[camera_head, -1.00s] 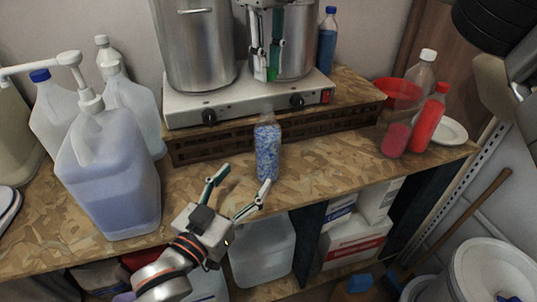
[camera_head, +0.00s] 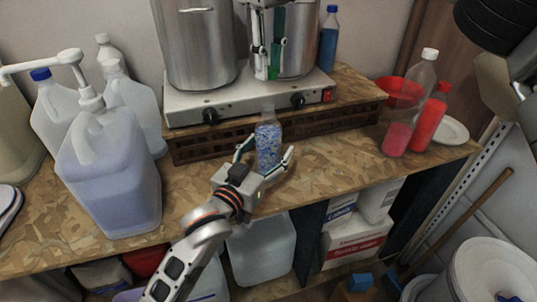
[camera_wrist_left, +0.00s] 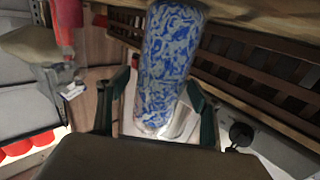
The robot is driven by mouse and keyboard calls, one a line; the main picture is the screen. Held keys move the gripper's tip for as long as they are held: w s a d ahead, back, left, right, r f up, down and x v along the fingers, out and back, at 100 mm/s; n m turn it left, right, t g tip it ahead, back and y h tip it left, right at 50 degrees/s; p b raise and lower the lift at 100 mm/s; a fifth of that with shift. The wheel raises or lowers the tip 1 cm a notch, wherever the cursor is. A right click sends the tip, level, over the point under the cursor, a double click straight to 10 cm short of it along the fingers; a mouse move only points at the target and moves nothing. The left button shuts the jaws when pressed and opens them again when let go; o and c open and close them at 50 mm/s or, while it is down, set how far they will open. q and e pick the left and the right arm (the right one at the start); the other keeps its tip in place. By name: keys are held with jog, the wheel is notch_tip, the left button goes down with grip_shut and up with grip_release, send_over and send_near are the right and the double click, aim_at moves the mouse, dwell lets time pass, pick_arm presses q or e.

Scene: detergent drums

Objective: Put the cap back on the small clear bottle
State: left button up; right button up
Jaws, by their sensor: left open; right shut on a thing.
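The small clear bottle (camera_head: 268,146), filled with a blue and white pattern, stands upright on the chipboard bench with no cap on its neck. In the left wrist view, the bottle (camera_wrist_left: 168,60) lies between the fingers. My left gripper (camera_head: 266,158) is open, with one finger on each side of the bottle's body; I cannot tell whether they touch it. My right gripper (camera_head: 268,76) is above and behind the bottle, in front of the steel pots. It is shut on a small green thing that looks like the cap (camera_head: 272,73), partly hidden by the fingers.
A hotplate (camera_head: 245,100) with steel pots stands on a slatted wooden riser (camera_head: 200,148) behind the bottle. A large jug (camera_head: 110,175) stands at the left. Red bottles (camera_head: 428,122) and a red funnel (camera_head: 400,92) stand at the right. The bench (camera_head: 330,160) right of the bottle is clear.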

pick_arm(q)
jog(key=shift+w, duration=0.1)
jog(key=shift+c, duration=0.5)
jog(key=c, duration=1.6)
jog(key=shift+c, duration=0.2)
pick_arm(e)
jog(key=shift+f, duration=2.5)
jog(key=shift+f, duration=0.85)
jog(key=shift+f, duration=0.6)
